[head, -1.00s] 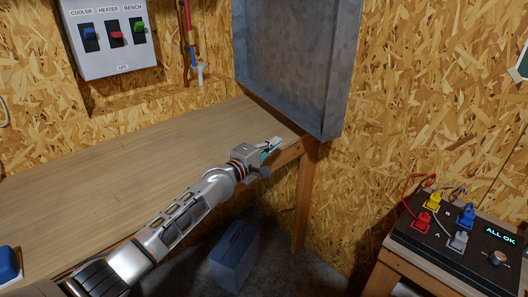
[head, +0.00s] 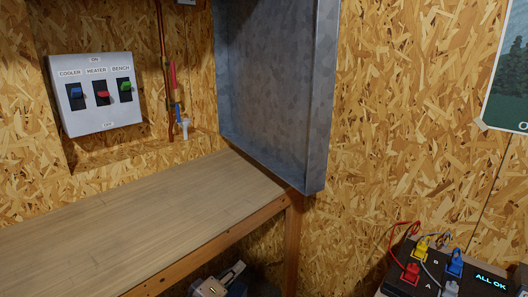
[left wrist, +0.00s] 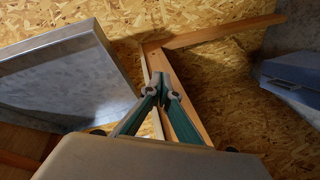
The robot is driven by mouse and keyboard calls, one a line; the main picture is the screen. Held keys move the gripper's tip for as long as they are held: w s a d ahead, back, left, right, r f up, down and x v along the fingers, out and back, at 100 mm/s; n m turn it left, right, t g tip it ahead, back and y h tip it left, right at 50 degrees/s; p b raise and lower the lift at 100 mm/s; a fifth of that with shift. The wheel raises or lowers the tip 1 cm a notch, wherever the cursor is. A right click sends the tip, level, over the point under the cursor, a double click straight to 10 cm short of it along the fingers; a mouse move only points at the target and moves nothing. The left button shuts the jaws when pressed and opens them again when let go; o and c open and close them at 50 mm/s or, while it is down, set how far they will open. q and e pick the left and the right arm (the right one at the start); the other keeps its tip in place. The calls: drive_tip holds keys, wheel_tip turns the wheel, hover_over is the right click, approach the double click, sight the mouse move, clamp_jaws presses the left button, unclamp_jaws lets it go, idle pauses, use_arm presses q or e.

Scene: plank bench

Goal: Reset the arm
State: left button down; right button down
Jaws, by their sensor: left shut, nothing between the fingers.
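My left gripper (left wrist: 161,93) shows in the left wrist view with its teal-lined fingers drawn together at the tips and nothing between them. In the head view only a small part of my left arm shows at the bottom edge, below the bench front. The plank bench (head: 130,222) is bare where it shows in the head view, and the arm is clear of its top. My right gripper is in neither view.
A grey metal box (head: 270,90) overhangs the bench's right end. A switch panel (head: 97,95) with blue, red and green switches hangs on the wall. A plug board (head: 440,270) reading "ALL OK" stands at lower right. A blue-grey case (left wrist: 293,82) shows in the wrist view.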

use_arm(q)
drive_tip(key=s+a+f+m+g+y, duration=0.1)
drive_tip(key=s+a+f+m+y, duration=0.1)
drive_tip(key=s+a+f+m, duration=0.2)
drive_tip(key=s+a+f+m+g+y, duration=0.1)
drive_tip(key=s+a+f+m, duration=0.2)
drive_tip(key=s+f, duration=0.7)
drive_tip(key=s+a+f+m+g+y, duration=0.2)
drive_tip(key=s+a+f+m, duration=0.2)
drive_tip(key=s, duration=1.2)
wheel_tip(320, 180, down, 3)
drive_tip(key=a, duration=0.2)
drive_tip(key=shift+s+a+m+y, duration=0.3)
drive_tip(key=shift+a, duration=0.1)
